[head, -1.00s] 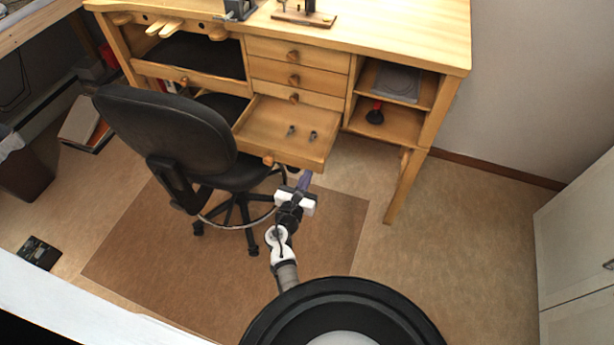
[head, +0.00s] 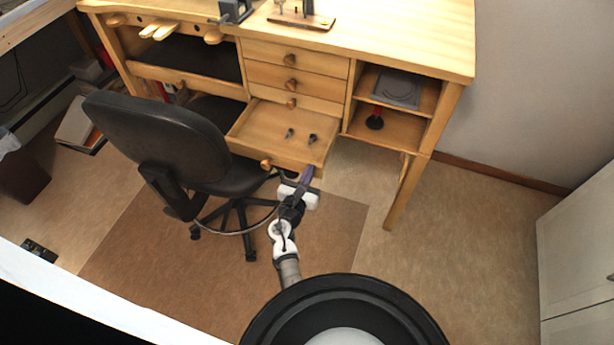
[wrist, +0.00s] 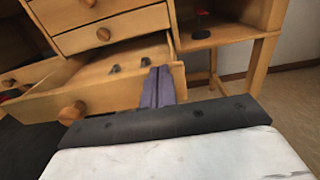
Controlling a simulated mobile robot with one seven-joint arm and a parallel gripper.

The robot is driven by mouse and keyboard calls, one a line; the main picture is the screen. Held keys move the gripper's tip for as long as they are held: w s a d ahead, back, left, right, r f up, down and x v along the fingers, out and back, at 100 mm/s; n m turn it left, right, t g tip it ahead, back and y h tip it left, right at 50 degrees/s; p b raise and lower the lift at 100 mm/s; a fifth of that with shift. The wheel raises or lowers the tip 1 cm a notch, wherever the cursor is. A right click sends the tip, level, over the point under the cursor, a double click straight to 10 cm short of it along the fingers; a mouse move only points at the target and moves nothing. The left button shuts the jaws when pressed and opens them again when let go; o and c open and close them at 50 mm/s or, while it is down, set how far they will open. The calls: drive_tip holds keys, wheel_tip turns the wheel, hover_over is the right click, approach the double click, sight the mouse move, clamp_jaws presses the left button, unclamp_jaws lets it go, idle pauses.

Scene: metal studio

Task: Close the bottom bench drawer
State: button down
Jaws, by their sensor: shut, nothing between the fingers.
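The bottom bench drawer (head: 283,135) is pulled out from the wooden bench, with two small dark items lying inside. Its round knob (head: 265,164) is on the front, left of my gripper. My gripper (head: 307,173) is shut and empty, at the right part of the drawer front. In the wrist view the purple fingers (wrist: 160,86) overlap the right part of the drawer front (wrist: 110,95), and the knob (wrist: 72,113) shows to the left. I cannot tell whether the fingertips touch the wood.
A black office chair (head: 160,135) stands close left of the drawer, its seat near the drawer front. Closed drawers (head: 296,77) sit above. Open shelves (head: 385,125) are at right. The floor (head: 470,235) to the right is clear; a white cabinet (head: 585,250) stands far right.

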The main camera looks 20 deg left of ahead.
drive_tip(key=b, duration=0.4)
hover_over(326, 143)
drive_tip(key=shift+w, duration=0.1)
idle(0.3)
